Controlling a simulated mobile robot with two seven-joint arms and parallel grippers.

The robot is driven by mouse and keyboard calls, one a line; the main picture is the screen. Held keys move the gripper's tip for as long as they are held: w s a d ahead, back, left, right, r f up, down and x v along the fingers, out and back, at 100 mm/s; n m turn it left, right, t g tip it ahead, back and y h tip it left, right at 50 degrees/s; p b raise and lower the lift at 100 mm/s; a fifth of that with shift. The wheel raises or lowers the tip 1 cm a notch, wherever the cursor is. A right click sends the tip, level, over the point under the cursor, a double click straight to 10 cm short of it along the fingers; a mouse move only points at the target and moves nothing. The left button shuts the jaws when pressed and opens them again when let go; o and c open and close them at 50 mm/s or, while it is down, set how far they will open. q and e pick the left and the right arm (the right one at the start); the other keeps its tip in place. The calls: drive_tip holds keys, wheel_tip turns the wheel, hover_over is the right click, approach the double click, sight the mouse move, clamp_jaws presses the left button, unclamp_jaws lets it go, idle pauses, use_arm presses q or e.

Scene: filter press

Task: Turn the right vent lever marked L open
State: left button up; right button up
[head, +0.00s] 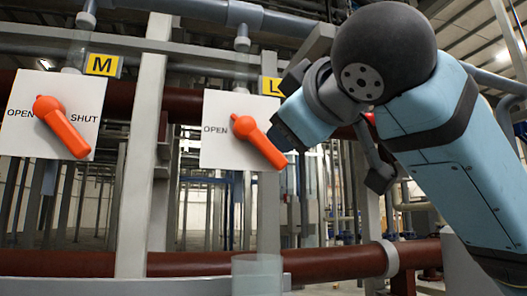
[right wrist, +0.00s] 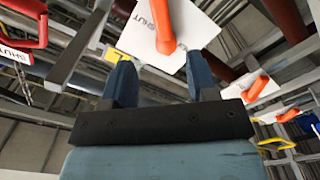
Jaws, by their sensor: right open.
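The vent lever marked L is an orange handle (head: 260,142) on a white plate (head: 222,152) in the head view, under a yellow L tag (head: 270,86). It slants down and right from its pivot; OPEN is printed left of it. The right part of the plate is hidden by my right arm. In the right wrist view my right gripper (right wrist: 160,62) is open, with two blue fingers apart. An orange lever (right wrist: 163,28) on a white plate shows between and beyond the fingertips; I cannot tell if they touch it. My left gripper is not in view.
A similar orange lever (head: 62,127) marked M, slanting down-right, is at the left. A grey upright post (head: 142,160) stands between the plates. A red-brown pipe (head: 200,264) runs across below. A translucent cylinder (head: 257,274) stands at the lower middle.

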sight(269, 147)
drive_tip(key=p+x, duration=0.3)
drive_tip(key=x, duration=0.8)
drive_tip(key=shift+w, duration=0.2)
drive_tip(key=shift+x, duration=0.95)
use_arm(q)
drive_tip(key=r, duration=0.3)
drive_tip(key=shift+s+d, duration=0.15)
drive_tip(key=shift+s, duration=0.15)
use_arm(e)
drive_tip(key=shift+s+f, duration=0.1)
drive_tip(key=shift+f, duration=0.1)
drive_tip(key=shift+c, duration=0.2)
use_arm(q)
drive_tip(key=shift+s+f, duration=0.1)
use_arm(e)
clamp_jaws()
